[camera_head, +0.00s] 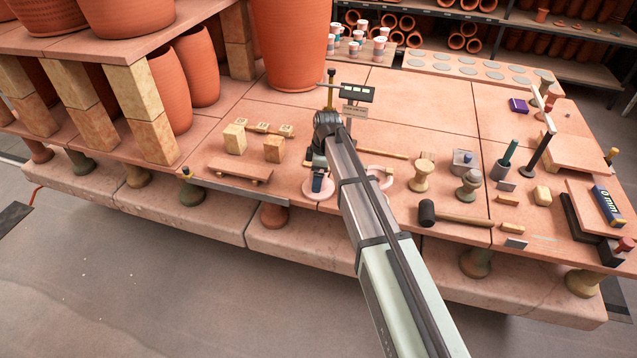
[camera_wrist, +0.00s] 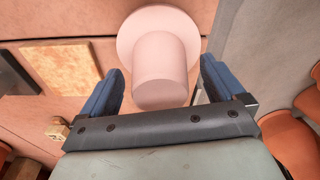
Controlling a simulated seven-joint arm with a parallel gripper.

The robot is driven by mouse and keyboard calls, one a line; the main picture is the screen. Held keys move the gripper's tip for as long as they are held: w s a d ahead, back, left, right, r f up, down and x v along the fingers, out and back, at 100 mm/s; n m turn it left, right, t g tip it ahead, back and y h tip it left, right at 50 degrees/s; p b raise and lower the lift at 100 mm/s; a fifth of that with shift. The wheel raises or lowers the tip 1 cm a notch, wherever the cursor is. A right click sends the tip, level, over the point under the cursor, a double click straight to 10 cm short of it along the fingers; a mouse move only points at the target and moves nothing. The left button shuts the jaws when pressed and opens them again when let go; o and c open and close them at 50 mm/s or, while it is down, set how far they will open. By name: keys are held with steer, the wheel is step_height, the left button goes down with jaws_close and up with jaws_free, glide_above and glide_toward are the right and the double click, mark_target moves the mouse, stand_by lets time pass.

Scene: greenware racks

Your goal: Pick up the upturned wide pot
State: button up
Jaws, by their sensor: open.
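The upturned wide pot (camera_wrist: 160,62) is pale pink, with a narrow body and a wide flared rim resting on the surface. In the wrist view its closed base faces my camera. In the head view, part of its pink rim (camera_head: 318,194) shows near the board's front edge; my gripper hides most of the rest. My gripper (camera_wrist: 162,68) is open, with one blue finger on each side of the pot's body. A gap shows on both sides, so the pot is not clamped. In the head view my gripper (camera_head: 317,181) is over the pot.
A low plank stand (camera_head: 240,169) and wooden blocks (camera_head: 274,149) are left of the pot. A pale ring-shaped item (camera_head: 381,178), wooden turned pieces (camera_head: 422,175) and a mallet (camera_head: 455,217) are to the right. A small sign (camera_head: 356,110) stands behind my wrist.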

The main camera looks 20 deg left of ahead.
steer(key=shift+f, duration=0.4)
steer(key=shift+c, duration=0.2)
steer(key=c, duration=1.3)
steer(key=shift+c, duration=0.6)
steer(key=shift+r, duration=0.15)
